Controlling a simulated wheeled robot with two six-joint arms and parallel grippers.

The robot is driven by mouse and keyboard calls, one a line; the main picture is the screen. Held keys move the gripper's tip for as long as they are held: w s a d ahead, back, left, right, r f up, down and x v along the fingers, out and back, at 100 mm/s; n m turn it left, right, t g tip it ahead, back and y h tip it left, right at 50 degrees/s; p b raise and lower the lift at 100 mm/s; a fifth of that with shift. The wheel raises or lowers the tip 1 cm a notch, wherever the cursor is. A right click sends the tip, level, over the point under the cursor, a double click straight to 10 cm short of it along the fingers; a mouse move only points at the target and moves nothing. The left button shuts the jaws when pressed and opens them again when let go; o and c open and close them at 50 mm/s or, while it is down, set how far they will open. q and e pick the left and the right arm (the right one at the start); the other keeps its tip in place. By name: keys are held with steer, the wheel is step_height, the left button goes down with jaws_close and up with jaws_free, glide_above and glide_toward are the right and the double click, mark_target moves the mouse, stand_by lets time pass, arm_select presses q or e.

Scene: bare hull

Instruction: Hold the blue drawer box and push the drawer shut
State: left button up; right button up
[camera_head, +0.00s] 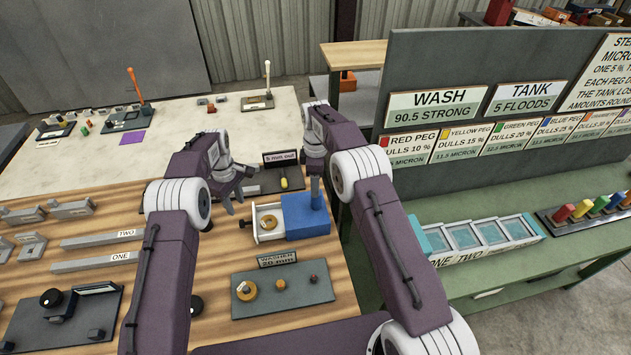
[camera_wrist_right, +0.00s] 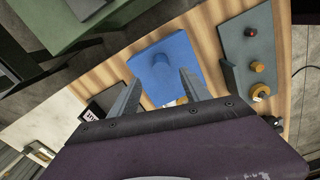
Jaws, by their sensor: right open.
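The blue drawer box (camera_head: 306,222) sits on the wooden bench, with a blue upright post on its top. Its pale drawer (camera_head: 257,231) sticks out to the left, with a brass-coloured ring (camera_head: 268,222) inside. My right gripper (camera_head: 316,190) is over the box, pointing down at the post. In the right wrist view, the box (camera_wrist_right: 175,80) shows beyond and between the spread fingers (camera_wrist_right: 158,92); I cannot tell whether they touch it. My left gripper (camera_head: 240,192) is open and empty, above and left of the drawer, apart from it.
A grey board (camera_head: 285,300) with a washer sign and small round parts lies in front of the box. A "5 mm out" sign (camera_head: 281,157) stands behind it. Grey bars (camera_head: 100,262) lie at left. A green bench (camera_head: 480,292) with a tray is at right.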

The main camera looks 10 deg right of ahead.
mark_target(316, 200)
steer(key=shift+s+f, duration=0.15)
steer(key=shift+f, duration=0.05)
step_height(316, 200, down, 8)
steer(key=shift+f, duration=0.25)
jaws_close()
stand_by(1.4)
